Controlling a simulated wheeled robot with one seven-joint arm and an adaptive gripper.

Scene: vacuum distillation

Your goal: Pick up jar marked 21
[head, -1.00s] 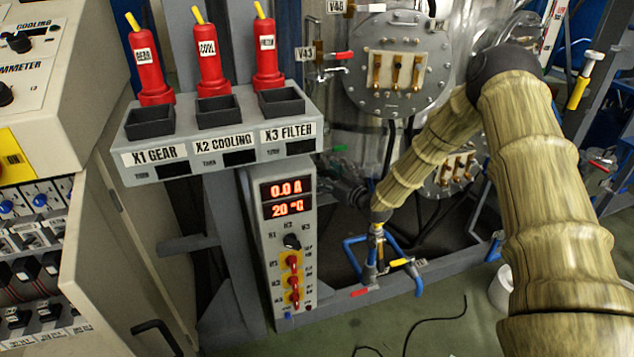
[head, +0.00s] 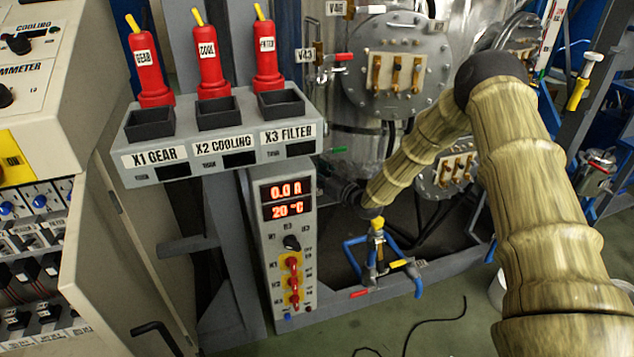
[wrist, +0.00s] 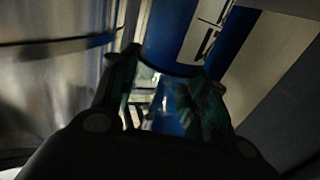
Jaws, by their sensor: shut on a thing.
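In the wrist view, the dark fingers of my gripper (wrist: 168,98) are shut on a pale, glassy thing (wrist: 148,88), seen in shadow between them. It looks like the jar, but no number 21 is readable on it, and its outline is mostly hidden by the fingers. In the head view, my forearm slopes down to the left, in front of the steel vessel.
A steel vessel (head: 372,120) stands behind my forearm. Blue pipework with a yellow-handled valve (head: 376,226) is by my arm's lower end. A grey panel (head: 283,240) reads 0.0 A and 20 °C. Green floor (head: 430,335) shows in front.

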